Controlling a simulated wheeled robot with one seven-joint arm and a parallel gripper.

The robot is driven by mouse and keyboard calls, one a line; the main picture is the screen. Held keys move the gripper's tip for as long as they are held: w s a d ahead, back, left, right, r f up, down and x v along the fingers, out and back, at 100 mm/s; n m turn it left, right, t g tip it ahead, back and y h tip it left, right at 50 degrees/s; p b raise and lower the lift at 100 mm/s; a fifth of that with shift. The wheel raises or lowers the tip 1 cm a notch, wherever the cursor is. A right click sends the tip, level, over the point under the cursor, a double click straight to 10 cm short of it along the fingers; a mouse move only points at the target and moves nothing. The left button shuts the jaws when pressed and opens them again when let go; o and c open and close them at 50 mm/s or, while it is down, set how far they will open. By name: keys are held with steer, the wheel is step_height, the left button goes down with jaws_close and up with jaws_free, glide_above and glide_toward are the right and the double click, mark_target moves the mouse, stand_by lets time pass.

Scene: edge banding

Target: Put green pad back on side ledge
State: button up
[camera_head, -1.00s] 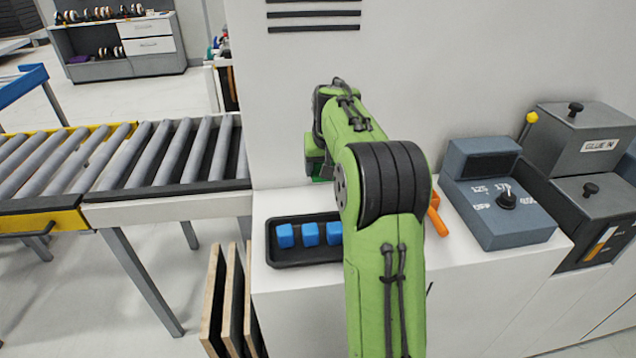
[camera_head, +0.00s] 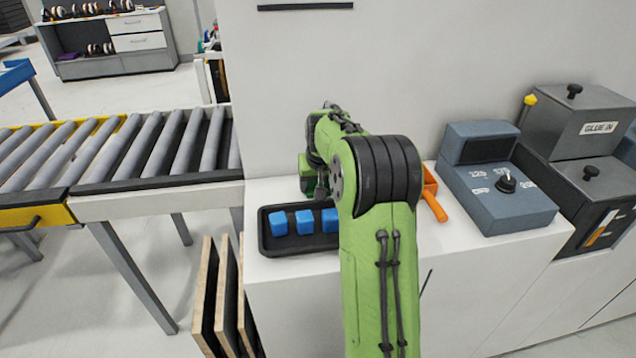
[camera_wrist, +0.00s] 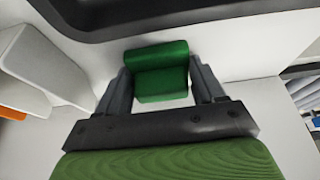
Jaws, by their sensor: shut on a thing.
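The green pad (camera_wrist: 160,82) is a small green block with a raised back edge, in the middle of the wrist view. My gripper (camera_wrist: 160,86) is shut on it, with one dark finger against each side. In the head view my gripper (camera_head: 312,188) is mostly behind my green arm, low over the white side ledge (camera_head: 285,190) behind the black tray. The pad cannot be made out clearly there. Whether the pad touches the ledge I cannot tell.
The black tray (camera_head: 272,247) holds blue blocks (camera_head: 278,222). An orange-handled tool (camera_head: 434,204) lies right of my arm, beside a blue-grey control box (camera_head: 495,190). A roller conveyor (camera_head: 150,155) stands at left. Panels (camera_head: 228,300) lean below the ledge's left end. A wall rises behind the ledge.

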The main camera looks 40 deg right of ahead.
steer(key=o, duration=1.1)
steer(key=s+a+r+p, duration=0.1)
steer(key=s+a+r, duration=0.1)
steer(key=r, duration=0.3)
steer(key=s+a+r+n+p, duration=0.1)
steer(key=s+a+r, duration=0.1)
steer(key=a+r, duration=0.15)
steer(key=s+a+r+p, duration=0.1)
steer(key=s+a+r, duration=0.15)
steer(key=r, duration=0.25)
steer(key=s+a+n+y+p, duration=0.1)
steer(key=s+a+n, duration=0.1)
steer(key=s+a, duration=0.5)
steer(key=s+a+n+t+y+p, duration=0.1)
steer(key=s+a, duration=0.7)
steer(key=s, duration=0.8)
steer(key=shift+s+a+r+n+p, duration=0.25)
steer(key=shift+s+n+p, duration=0.1)
steer(key=shift+n+p, duration=0.3)
